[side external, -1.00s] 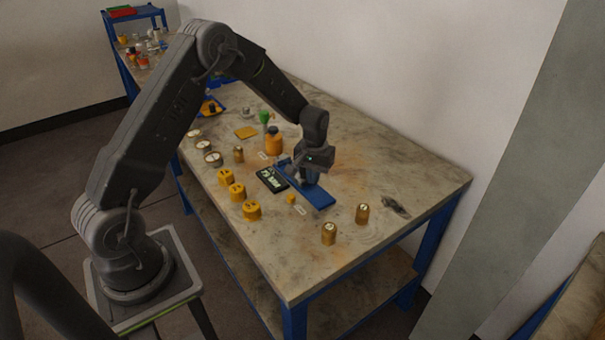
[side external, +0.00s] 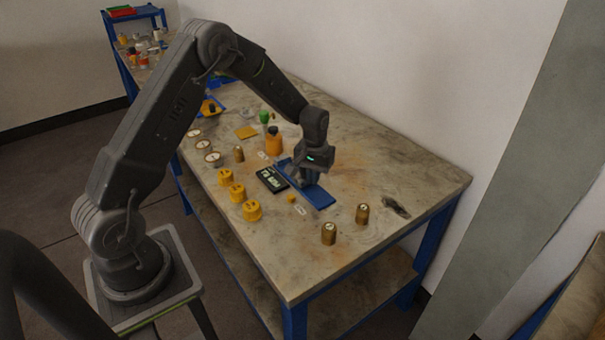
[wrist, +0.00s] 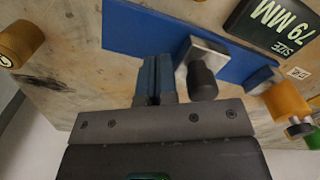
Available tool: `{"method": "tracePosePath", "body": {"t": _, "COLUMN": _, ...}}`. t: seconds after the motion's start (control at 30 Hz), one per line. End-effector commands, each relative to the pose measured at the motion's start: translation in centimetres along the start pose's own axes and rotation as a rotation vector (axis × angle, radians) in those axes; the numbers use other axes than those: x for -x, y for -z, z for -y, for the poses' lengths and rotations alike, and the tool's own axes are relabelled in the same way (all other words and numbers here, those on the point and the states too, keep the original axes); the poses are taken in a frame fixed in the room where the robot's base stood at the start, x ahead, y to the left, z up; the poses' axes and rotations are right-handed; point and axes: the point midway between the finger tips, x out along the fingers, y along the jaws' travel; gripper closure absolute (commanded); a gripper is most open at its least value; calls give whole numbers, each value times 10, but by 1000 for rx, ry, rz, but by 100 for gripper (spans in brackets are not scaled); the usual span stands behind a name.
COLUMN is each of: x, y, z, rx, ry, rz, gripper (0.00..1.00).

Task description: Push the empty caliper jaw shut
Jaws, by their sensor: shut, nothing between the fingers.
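The caliper is a long blue base (side external: 321,197) lying on the workbench; it also shows in the wrist view (wrist: 130,25). A grey sliding jaw (wrist: 207,50) with a dark round knob (wrist: 202,82) stands on it. A second grey block (wrist: 261,78) is near its right end, with a bare blue gap between the two. My gripper (side external: 306,184) is low over the base, its blue-grey fingers (wrist: 155,80) together and empty. They are just left of the sliding jaw in the wrist view; I cannot tell whether they touch it.
A display (wrist: 275,27) reading 79 MM lies beside the base. An orange bottle (side external: 273,145) stands past its far end. Yellow lidded pots (side external: 237,192) stand to the left, two brass vessels (side external: 329,233) at the front. The bench's right side (side external: 420,180) is mostly clear.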

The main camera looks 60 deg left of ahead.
Motion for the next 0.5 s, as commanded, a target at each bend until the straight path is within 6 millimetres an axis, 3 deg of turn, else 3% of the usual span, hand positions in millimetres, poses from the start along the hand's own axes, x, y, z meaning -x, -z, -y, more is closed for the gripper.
{"method": "tracePosePath", "body": {"t": 0.5, "x": 0, "y": 4, "z": 6, "rx": 2, "ry": 0, "rz": 0, "gripper": 100}}
